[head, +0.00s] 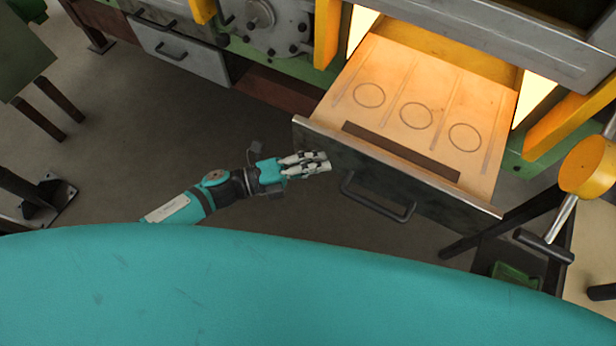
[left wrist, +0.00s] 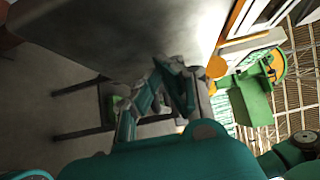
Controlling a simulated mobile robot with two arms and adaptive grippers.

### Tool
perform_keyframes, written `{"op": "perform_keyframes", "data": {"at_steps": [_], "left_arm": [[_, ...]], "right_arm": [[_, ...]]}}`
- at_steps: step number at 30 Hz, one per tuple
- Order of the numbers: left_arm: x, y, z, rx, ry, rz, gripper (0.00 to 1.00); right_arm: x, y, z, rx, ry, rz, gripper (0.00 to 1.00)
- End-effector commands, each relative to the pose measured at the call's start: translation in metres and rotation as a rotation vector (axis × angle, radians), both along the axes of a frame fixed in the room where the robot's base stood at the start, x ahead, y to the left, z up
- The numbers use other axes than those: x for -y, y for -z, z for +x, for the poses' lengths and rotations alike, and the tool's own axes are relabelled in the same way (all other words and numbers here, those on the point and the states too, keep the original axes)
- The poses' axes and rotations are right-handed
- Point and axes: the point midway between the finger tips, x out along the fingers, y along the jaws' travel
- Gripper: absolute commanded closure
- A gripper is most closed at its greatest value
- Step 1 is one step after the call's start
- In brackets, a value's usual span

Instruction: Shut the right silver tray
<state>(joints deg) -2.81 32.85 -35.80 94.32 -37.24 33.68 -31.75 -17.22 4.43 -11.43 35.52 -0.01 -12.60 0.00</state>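The right silver tray (head: 440,185) is pulled far out of the glowing furnace in the head view. It has a dark metal front with a bar handle (head: 378,212), and a lit floor marked with several rings and lines. My left gripper (head: 326,161) is at the left part of the tray's front, left of the handle. Its fingers look close together with nothing between them; whether they touch the front I cannot tell. The left wrist view shows the gripper's fingers (left wrist: 172,82) below a big grey panel (left wrist: 140,30), likely the tray front. My right gripper is not in view.
A green-topped stand (head: 20,60) is at the far left. The floor (head: 150,130) left of the tray is clear.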

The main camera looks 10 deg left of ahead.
Motion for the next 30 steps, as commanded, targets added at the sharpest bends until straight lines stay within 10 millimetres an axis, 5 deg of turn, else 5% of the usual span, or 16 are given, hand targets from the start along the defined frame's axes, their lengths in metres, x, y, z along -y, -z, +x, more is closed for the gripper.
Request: {"op": "perform_keyframes", "data": {"at_steps": [15, 21, 30], "left_arm": [[0.047, 0.004, 0.152, 0.006, -0.008, 0.002, 1.0], [0.059, 0.002, 0.187, 0.004, -0.007, 0.001, 1.0], [0.065, -0.001, 0.207, 0.002, -0.007, 0.001, 1.0]], "right_arm": [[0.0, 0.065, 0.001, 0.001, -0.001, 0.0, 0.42], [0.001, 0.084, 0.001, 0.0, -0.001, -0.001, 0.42], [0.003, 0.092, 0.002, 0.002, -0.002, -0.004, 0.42]]}}
